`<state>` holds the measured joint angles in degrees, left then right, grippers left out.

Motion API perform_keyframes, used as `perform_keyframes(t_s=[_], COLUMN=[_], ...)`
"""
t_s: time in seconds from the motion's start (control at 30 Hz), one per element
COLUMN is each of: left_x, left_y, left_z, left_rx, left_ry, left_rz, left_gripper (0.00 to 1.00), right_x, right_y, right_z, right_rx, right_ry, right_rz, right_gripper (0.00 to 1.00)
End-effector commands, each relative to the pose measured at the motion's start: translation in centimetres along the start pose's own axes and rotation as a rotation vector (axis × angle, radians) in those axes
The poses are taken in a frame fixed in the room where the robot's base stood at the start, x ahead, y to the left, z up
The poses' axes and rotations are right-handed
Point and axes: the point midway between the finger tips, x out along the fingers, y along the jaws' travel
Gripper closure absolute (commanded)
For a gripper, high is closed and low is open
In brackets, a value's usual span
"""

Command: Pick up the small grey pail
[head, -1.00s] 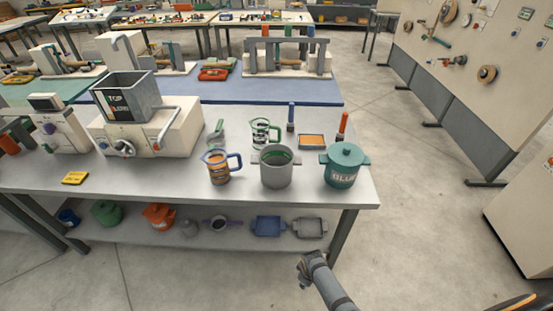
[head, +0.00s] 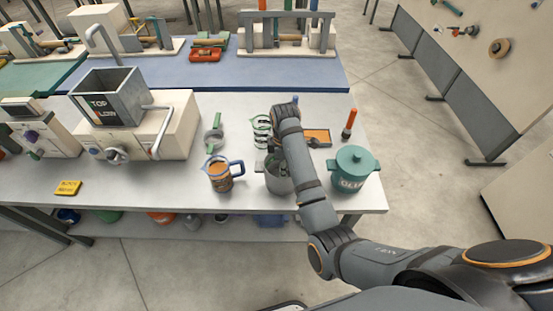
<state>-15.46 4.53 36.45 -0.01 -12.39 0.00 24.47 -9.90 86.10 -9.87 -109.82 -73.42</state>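A grey pail (head: 279,183) stands upright on the front part of the table, between an orange-filled jug and a teal lidded pot. My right arm passes in front of it and hides much of its rim and right side. My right gripper (head: 269,148) is at the pail's rim, pointing down. Its fingers are small and mostly hidden by my arm, so I cannot tell whether they are open or touching the pail. My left gripper is not in view.
The jug (head: 219,174) with a blue handle is close on the left, the teal pot (head: 353,170) close on the right. Behind are a green-handled jug (head: 262,132), an orange tray (head: 317,137) and an orange-handled tool (head: 348,128). The table front (head: 130,190) is mostly clear.

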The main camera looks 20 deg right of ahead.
Motion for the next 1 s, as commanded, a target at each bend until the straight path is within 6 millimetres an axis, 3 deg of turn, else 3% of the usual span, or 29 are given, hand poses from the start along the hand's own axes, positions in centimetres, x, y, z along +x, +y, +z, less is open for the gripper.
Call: perform_keyframes(t_s=[0.13, 0.3, 0.4, 0.53, 0.73, 0.87, 1.0], left_x=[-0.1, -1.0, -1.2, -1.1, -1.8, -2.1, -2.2], left_y=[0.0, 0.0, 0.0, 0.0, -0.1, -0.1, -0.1], left_z=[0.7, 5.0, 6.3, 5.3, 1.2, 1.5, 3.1], left_rx=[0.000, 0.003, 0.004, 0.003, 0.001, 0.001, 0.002], left_ry=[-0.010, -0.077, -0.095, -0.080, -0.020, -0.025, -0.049], left_rz=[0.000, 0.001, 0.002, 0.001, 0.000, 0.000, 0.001], left_gripper=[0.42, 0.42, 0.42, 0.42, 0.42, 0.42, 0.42], right_x=[0.3, 3.1, 4.6, 5.3, 6.9, 9.3, 10.5], right_y=[0.0, -0.1, 0.0, 0.0, 0.0, 0.1, 0.1], right_z=[0.0, 0.1, 0.0, 0.0, -0.3, -0.5, -0.6], right_rx=[0.001, 0.001, 0.001, 0.002, 0.001, 0.001, 0.002], right_ry=[-0.001, -0.003, -0.003, -0.001, -0.002, -0.002, 0.000], right_rz=[-0.002, -0.004, -0.002, 0.000, -0.004, -0.003, -0.001], right_gripper=[0.71, 0.71, 0.71, 0.71, 0.71, 0.71, 0.71])
